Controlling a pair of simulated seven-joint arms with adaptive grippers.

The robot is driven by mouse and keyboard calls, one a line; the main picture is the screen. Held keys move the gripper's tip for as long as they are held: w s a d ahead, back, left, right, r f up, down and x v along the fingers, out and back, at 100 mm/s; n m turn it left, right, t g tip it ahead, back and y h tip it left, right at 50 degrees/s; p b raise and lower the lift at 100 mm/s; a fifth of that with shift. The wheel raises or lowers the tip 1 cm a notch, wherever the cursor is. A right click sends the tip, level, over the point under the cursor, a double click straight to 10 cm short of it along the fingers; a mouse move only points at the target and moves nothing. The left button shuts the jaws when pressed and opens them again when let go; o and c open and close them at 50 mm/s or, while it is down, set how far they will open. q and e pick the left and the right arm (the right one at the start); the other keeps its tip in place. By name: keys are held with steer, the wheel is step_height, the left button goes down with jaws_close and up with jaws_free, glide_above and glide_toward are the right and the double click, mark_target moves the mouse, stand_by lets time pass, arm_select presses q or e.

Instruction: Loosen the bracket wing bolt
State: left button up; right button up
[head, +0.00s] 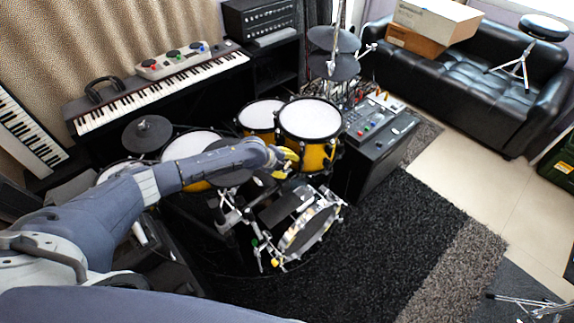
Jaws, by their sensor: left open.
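My left arm reaches in from the left over the drum kit. My left gripper (284,168) is at its end, small in the picture, beside the front yellow drum with a white mesh head (311,118). It is open, and I see nothing held in it. The wing bolt and its bracket are too small or hidden to make out; the dark hardware around the gripper blends together. I cannot tell whether the gripper touches any of it. My right gripper is not in view.
Another mesh drum (261,113) and a dark cymbal pad (147,133) stand close around the arm. A black cabinet (375,155) stands to the right. The dark rug (390,240) is open floor.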

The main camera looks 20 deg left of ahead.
arm_select(q)
jaws_close()
steer(key=shift+s+f, duration=0.1)
steer(key=shift+t+h, duration=0.3)
steer(key=shift+t, duration=0.2)
steer(key=shift+c, duration=0.2)
jaws_free()
steer(key=v, duration=1.2)
steer(key=shift+o, duration=0.2)
steer(key=shift+a, duration=0.1)
